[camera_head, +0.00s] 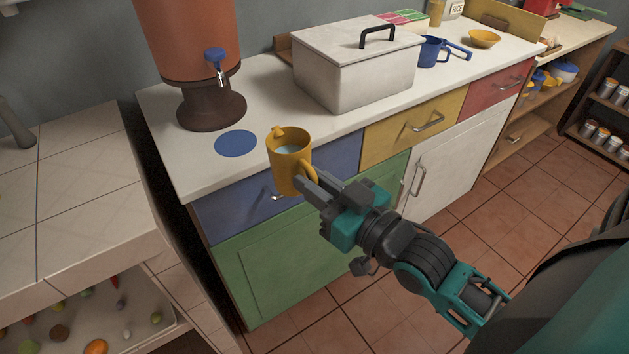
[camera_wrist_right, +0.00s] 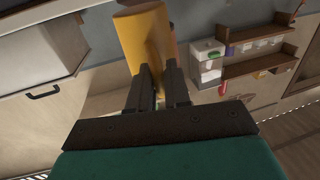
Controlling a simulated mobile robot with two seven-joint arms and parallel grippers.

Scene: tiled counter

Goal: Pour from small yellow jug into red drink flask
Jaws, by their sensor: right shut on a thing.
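The small yellow jug (camera_head: 287,170) is in my right gripper (camera_head: 312,185), which is shut on its handle. The jug is roughly upright, in front of the counter's front edge, with pale liquid inside. In the right wrist view the jug (camera_wrist_right: 146,38) shows above the fingers of the right gripper (camera_wrist_right: 158,88). I see no red drink flask that I can make out in either view. My left gripper is not in view.
A brown-red dispenser (camera_head: 188,45) with a blue tap stands on the white counter (camera_head: 270,95), near a blue disc (camera_head: 236,144). A lidded box (camera_head: 355,65), blue jug (camera_head: 432,51) and yellow bowl (camera_head: 485,38) stand further right. A tiled counter (camera_head: 70,200) is at left.

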